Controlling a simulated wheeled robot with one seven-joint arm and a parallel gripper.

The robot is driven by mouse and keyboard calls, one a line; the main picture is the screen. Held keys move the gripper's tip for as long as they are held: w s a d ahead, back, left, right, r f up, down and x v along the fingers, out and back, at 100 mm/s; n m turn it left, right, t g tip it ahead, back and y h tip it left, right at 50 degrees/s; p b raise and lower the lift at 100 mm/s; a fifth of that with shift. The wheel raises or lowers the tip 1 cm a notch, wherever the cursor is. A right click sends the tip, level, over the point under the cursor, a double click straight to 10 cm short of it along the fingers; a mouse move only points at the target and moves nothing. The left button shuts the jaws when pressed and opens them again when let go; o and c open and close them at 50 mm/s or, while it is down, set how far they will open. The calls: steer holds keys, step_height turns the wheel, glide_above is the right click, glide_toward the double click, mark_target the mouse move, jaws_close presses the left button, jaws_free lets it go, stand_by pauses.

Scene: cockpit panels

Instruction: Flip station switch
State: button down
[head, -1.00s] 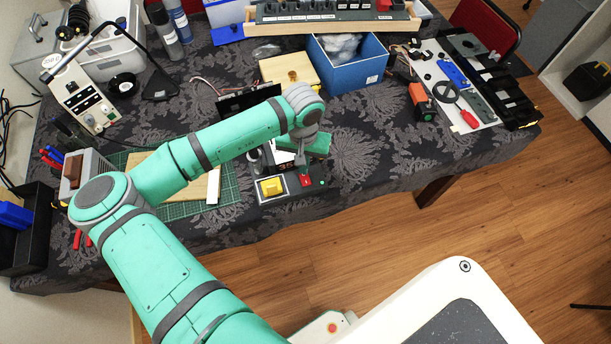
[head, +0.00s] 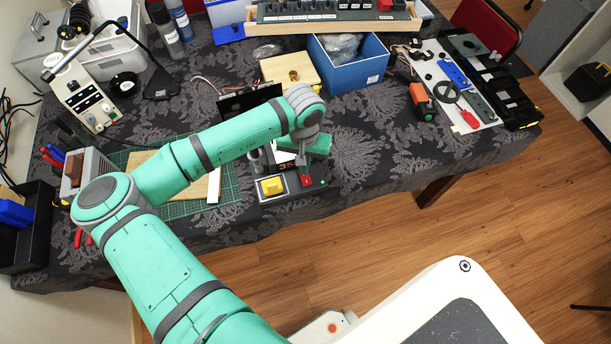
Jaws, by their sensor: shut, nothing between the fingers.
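The station (head: 289,190) is a small dark box at the front edge of the table. It carries a yellow button (head: 272,186), a red switch (head: 307,181) and a small green spot to the right of the switch. My gripper (head: 303,168) points down over the far side of the red switch, its fingers shut with nothing between them. The fingertips are very close to the switch; I cannot tell whether they touch it. My wrist and gripper hide the back part of the station, and the tilt of the switch is too small to read.
A green cutting mat (head: 228,180) with a wooden board lies left of the station. A blue box (head: 350,72) and a wooden box (head: 289,72) stand behind my wrist. An orange-and-black object (head: 421,100) lies right. Tablecloth right of the station is clear.

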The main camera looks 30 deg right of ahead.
steer(key=shift+f, duration=0.55)
stand_by(0.4)
steer(key=shift+r, duration=0.1)
step_height(320, 180, up, 7)
stand_by(0.8)
steer(key=shift+d, duration=0.1)
stand_by(0.4)
